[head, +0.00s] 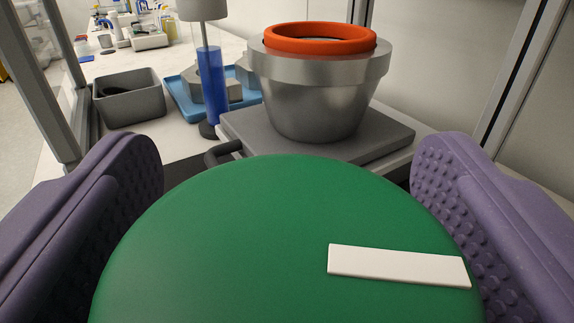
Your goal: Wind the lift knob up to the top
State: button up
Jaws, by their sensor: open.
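A large round green knob (270,235) fills the lower middle of the head view, close to the camera. A white bar mark (398,266) lies on its face, right of centre and nearly level, tilting slightly down to the right. My gripper (288,215) is open, with one purple studded finger on each side of the knob. Slim gaps show between the upper finger ends and the knob's rim. Lower down, I cannot tell whether the fingers touch it. The knob's lower edge is cut off by the frame.
Behind the knob, a metal vessel (318,105) with an orange ring (318,38) stands on a grey plate (375,140). A blue column (212,88), a blue tray (185,105) and a grey bin (130,100) stand left. Frame posts flank both sides.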

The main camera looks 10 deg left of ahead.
jog(key=c, duration=1)
